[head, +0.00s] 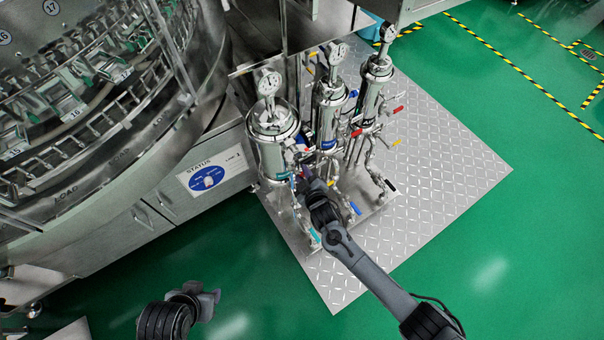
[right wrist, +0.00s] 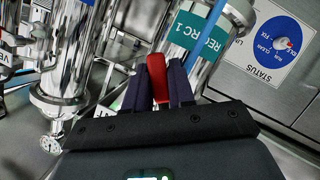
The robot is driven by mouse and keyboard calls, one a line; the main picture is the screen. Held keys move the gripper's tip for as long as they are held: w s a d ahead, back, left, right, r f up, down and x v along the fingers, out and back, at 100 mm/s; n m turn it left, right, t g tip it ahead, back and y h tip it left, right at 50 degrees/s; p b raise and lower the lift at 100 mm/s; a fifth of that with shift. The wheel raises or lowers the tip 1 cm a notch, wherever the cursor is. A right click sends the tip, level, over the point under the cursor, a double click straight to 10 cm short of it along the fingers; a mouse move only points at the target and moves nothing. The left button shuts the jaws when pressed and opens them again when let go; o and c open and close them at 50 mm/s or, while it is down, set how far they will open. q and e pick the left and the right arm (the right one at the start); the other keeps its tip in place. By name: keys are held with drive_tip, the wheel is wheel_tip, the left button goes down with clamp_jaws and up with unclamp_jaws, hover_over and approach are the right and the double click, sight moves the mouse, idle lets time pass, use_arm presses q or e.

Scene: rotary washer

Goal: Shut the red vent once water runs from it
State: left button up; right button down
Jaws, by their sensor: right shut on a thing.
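A red lever handle (right wrist: 160,90) sits between the two dark fingers of my right gripper (right wrist: 163,84), which is shut on it in the right wrist view. The lever is beside a steel pipe with a teal label (right wrist: 198,38). In the head view my right gripper (head: 309,182) is at the front of the nearest filter housing (head: 272,155), and the held lever is hard to make out there. No running water can be seen at the lever. My left gripper (head: 203,298) is low in the head view, away from the housings; its jaw opening is unclear.
Two more steel housings (head: 330,112) (head: 376,88) with gauges stand close behind, with red, yellow and blue levers on tight piping. The rotary washer (head: 75,120) fills the left. The diamond-plate floor (head: 440,165) is clear to the right.

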idle(0.3)
drive_tip(key=c, duration=1)
unclamp_jaws()
drive_tip(key=shift+c, duration=0.2)
drive_tip(key=shift+s+d+r, duration=0.1)
drive_tip(key=shift+s+r, duration=0.1)
drive_tip(key=shift+s, duration=0.05)
drive_tip(key=p+v, duration=0.5)
drive_tip(key=v, duration=0.5)
drive_tip(key=shift+s, duration=0.1)
